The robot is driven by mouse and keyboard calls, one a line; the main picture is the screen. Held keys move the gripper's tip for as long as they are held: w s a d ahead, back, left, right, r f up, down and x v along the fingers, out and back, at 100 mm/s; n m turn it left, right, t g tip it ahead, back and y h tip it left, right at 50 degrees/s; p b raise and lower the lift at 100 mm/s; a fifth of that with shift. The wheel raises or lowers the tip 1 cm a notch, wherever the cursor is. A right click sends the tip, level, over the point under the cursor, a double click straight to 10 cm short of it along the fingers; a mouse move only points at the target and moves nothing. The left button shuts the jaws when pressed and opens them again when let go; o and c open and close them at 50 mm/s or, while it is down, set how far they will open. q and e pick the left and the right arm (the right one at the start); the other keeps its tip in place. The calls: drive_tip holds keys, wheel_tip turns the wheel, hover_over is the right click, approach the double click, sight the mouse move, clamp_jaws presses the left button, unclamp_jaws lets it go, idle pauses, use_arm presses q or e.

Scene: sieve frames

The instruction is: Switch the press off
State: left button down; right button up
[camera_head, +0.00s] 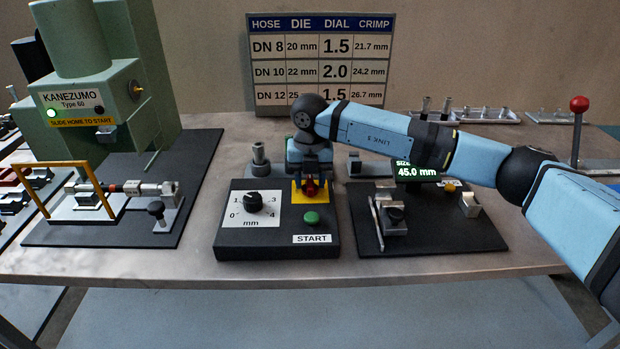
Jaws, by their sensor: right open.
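The green press (88,100), labelled KANEZUMO Type 60, stands at the left with a green lamp (52,113) lit on its front. Its black control box (265,247) sits in the middle of the table. The box carries a dial (253,201) marked in mm, a green START button (311,218) and a yellow plate (296,196) with a red switch (312,190). My right gripper (311,180) is open and points down right at the red switch, partly hiding it. I cannot tell whether it touches the switch. My left gripper is not in view.
A chart board (320,60) stands behind my right arm. A dark measuring board (440,235) with a 45.0 mm display (416,172) lies to the right of the box. A red-knobbed lever (579,104) stands at the far right. A yellow-framed guard (75,163) stands before the press.

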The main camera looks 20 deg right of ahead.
clamp_jaws()
